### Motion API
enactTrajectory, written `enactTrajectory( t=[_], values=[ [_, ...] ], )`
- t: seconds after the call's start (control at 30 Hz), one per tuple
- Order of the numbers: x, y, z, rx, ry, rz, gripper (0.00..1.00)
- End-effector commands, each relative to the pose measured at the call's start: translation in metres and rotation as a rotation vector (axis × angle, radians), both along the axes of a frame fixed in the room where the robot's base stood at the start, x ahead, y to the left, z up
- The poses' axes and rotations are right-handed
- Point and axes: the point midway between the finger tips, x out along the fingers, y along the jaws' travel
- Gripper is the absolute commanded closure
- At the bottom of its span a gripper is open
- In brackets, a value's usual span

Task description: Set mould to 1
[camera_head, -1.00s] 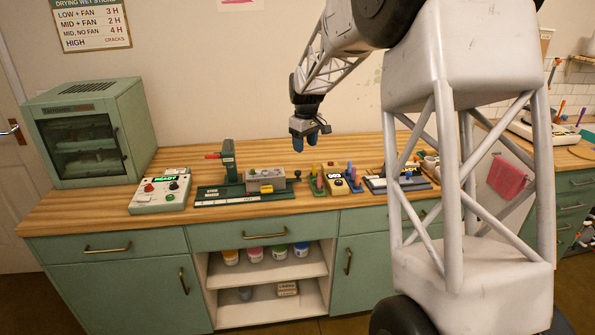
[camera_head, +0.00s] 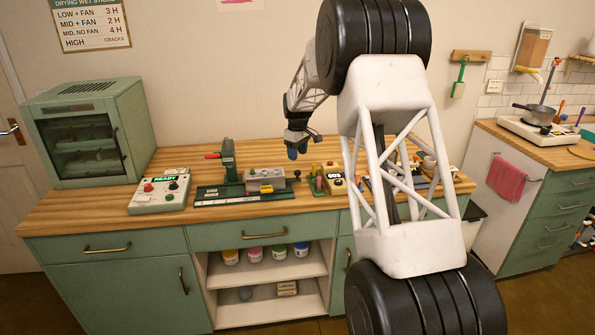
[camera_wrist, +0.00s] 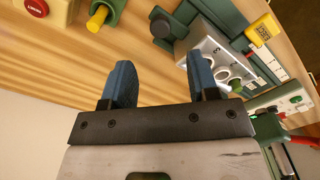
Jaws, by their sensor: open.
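The mould appears to be the grey metal block (camera_head: 265,181) on a long green press base (camera_head: 215,196) in the middle of the worktop. In the wrist view the grey block (camera_wrist: 208,58) shows round openings in its face, and a dark round knob (camera_wrist: 161,26) stands beside it. I cannot read any setting number. My gripper (camera_head: 293,152) hangs in the air above and a little right of the block, pointing down. In the wrist view its two blue fingers (camera_wrist: 160,82) are apart with nothing between them.
A control box (camera_head: 160,191) reading READY stands left of the press, beside a green oven (camera_head: 90,132). A green upright (camera_head: 229,160) with a red handle rises from the press.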

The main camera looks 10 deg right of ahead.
Motion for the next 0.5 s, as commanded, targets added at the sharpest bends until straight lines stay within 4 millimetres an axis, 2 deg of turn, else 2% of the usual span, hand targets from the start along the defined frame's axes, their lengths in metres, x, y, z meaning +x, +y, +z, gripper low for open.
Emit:
enactTrajectory(
  t=[0.27,0.5],
  values=[
    [0.000,0.000,-0.002,0.000,0.001,0.000,0.46],
    [-0.001,0.000,-0.018,0.000,0.003,0.000,0.46]
  ],
)
